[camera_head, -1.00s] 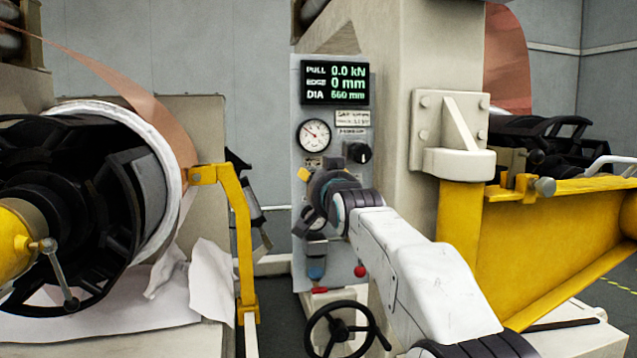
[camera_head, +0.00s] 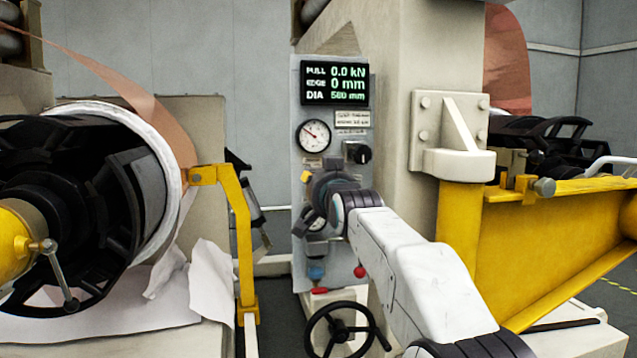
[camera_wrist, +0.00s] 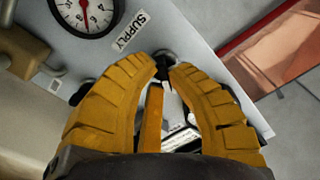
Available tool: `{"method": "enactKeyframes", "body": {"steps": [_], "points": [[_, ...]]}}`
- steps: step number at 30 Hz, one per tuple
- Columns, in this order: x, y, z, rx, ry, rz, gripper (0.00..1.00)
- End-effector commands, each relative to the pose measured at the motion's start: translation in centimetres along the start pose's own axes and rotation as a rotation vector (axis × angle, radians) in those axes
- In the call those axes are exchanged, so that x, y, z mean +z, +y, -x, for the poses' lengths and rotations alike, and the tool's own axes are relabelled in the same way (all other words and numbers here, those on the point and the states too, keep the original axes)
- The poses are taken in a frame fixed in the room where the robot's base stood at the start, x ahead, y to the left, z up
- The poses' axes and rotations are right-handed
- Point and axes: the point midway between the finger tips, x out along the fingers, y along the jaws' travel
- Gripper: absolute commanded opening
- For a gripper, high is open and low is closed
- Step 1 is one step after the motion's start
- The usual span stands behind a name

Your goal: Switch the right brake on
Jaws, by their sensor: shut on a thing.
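My gripper (camera_wrist: 172,72) is at the panel in the wrist view, its yellow fingers closed around a small black knob (camera_wrist: 164,56). The fingers hide most of the knob and whatever is just below it. In the head view my gripper (camera_head: 316,185) is in front of the grey control panel (camera_head: 300,100), below the upper gauge, and its wrist hides the part it holds. I cannot read a brake label in either view.
The panel has a display (camera_head: 335,83), an upper gauge (camera_head: 314,135) and a black rotary switch (camera_head: 357,152). Blue (camera_head: 316,272) and red (camera_head: 360,271) knobs sit lower. A black handwheel (camera_head: 340,332) is below, and a yellow bracket (camera_head: 240,235) stands left.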

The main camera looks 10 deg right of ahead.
Motion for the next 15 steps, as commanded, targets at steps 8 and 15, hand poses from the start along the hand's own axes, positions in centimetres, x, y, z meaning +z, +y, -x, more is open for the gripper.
{"method": "enactKeyframes", "body": {"steps": [8,15], "points": [[-0.09,-0.12,0.03,-0.002,0.002,0.005,0.0],[-0.24,-0.21,0.04,-0.002,0.001,0.08,0.0]]}}
